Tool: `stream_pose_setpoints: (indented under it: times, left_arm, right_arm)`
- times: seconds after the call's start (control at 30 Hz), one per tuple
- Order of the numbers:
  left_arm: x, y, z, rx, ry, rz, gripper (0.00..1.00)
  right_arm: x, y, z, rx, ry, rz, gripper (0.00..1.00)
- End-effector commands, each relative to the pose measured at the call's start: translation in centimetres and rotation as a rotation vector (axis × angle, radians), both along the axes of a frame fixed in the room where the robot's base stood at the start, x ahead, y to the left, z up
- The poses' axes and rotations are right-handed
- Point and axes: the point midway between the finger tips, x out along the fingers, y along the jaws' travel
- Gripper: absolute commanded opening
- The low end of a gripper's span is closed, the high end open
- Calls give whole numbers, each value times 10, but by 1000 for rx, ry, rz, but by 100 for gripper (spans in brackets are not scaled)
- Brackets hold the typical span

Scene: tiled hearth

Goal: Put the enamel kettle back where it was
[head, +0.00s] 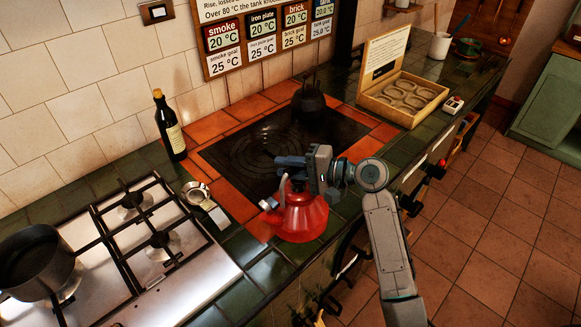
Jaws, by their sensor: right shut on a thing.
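The red enamel kettle (302,217) is at the front edge of the black iron plate, over the orange and green tiles. Its spout points left. My right gripper (290,163) is above it, shut on the kettle at its top, where the handle is mostly hidden by the jaws. The kettle looks upright. I cannot tell whether its base touches the tiles. The dark iron plate (240,150), with ring marks, is set in an orange tile border just behind it. My left gripper is not in view.
A black kettle (308,104) stands on the plate's back right. A gas hob (200,262) with a pot (38,268) is at left. A wooden box (402,86) stands at right. The plate's left part is clear.

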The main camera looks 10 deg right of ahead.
Motion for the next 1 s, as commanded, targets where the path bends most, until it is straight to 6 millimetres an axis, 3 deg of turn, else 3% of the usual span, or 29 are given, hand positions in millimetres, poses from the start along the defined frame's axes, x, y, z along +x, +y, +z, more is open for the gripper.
stream_pose_setpoints:
  times: [0.37, 0.73, 1.0]
  left_arm:
    - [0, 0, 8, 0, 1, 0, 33]
    - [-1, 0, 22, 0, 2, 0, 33]
    - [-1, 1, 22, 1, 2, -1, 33]
  right_arm:
    - [22, -10, 1, 2, -4, 0, 0]
    - [21, -9, -30, 4, 0, 1, 0]
    - [21, -9, -36, 2, -4, 1, 0]
